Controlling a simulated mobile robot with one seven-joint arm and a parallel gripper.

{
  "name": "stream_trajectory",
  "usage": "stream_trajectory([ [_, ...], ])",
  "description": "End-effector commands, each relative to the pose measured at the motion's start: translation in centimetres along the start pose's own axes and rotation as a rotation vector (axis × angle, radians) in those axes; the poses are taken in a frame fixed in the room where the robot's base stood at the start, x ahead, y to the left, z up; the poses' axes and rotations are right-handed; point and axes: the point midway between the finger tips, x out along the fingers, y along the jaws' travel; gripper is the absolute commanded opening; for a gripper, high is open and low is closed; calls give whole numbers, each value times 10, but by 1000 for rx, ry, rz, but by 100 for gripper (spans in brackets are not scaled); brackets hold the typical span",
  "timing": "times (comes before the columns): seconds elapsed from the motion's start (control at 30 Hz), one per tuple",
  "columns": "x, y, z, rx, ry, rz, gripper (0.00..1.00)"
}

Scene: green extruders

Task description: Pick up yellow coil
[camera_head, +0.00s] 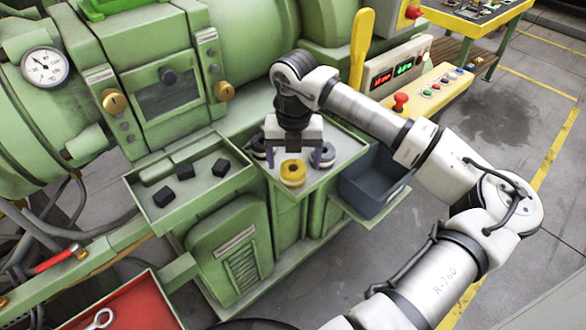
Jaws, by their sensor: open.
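The fingers show to the left and right just above and behind the yellow coil. The gripper looks empty. I cannot tell whether a finger touches the coil.
Dark coils (259,148) stand on the same shelf beside the gripper. A green tray (160,207) with black blocks lies to the left. A blue-grey bin (372,183) is at the right. A yellow lever (361,50) and a control panel (428,92) stand behind my arm.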

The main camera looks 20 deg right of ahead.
Motion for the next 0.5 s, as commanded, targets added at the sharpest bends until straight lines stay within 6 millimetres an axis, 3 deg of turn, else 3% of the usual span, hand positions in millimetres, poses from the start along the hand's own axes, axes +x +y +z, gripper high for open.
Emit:
stream_trajectory([
  [0.2,24,2,0,0,0,1,79],
  [0.43,27,2,0,0,-1,1,79],
  [0.5,27,2,0,0,-1,1,73],
])
